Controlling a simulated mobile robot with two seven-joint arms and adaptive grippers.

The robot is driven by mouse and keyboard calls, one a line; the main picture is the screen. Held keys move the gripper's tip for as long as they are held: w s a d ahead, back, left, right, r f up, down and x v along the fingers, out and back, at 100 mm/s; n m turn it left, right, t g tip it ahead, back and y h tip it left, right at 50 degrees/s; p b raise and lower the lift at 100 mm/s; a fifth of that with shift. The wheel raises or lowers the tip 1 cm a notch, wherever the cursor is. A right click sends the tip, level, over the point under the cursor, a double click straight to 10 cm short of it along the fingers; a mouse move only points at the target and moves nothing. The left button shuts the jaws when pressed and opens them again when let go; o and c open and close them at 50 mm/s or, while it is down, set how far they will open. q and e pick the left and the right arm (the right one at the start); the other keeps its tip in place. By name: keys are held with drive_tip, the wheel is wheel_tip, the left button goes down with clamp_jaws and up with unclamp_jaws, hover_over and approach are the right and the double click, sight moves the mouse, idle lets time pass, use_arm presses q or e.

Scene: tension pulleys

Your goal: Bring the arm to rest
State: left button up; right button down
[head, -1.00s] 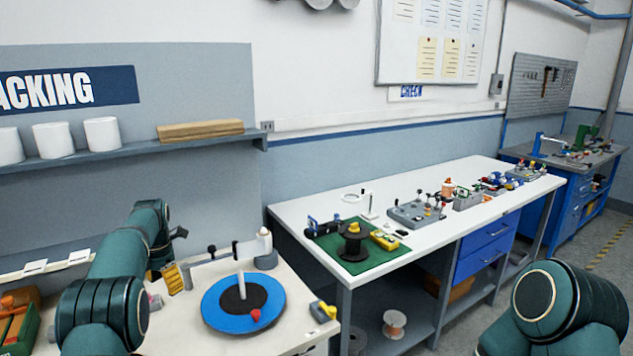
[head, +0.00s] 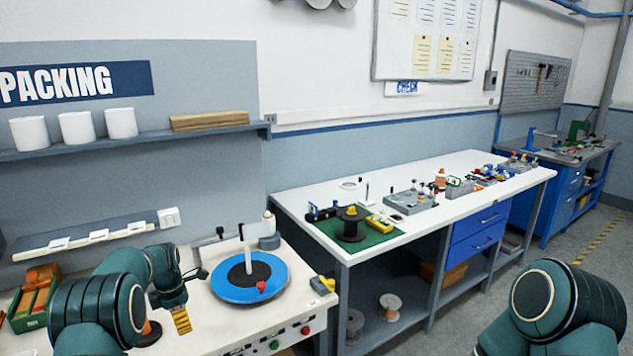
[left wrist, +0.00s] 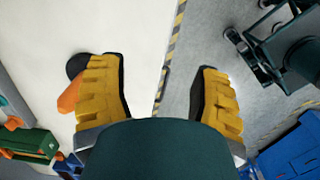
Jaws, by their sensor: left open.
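My left arm reaches over the front left of the white packing bench (head: 205,335). Its gripper (head: 180,318) hangs with yellow-padded fingers low over the bench, left of the blue disc. In the left wrist view the two fingers (left wrist: 158,90) are spread apart with nothing between them. Below them show the pale bench top and the floor past its edge. An orange and black object (head: 148,333) is close beside the gripper. My right arm shows only as a green joint at the lower right; its gripper is out of sight.
A blue disc with an upright post (head: 230,290) and a grey-yellow block (head: 322,285) are on the bench. A green box of orange items (head: 32,305) is at the left. The white table (head: 330,195) holds a green mat and several fixtures. Floor at the right is clear.

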use_arm(q)
drive_tip(key=s+d+f+m+h+b, duration=0.2)
drive_tip(key=s+d+f+m, duration=0.9)
drive_tip(key=f, duration=0.5)
drive_tip(key=s+d+f+m+b, duration=0.1)
drive_tip(key=s+d+m, duration=0.5)
drive_tip(key=s, duration=0.5)
drive_tip(key=s+d+f+m+t+h+b, duration=0.1)
drive_tip(key=s+d+m, duration=0.4)
drive_tip(key=s+d, duration=0.3)
drive_tip(key=s, duration=0.3)
drive_tip(key=shift+d+f+m+t, duration=0.3)
drive_tip(key=shift+f+m, duration=0.05)
drive_tip(key=shift+m, duration=0.05)
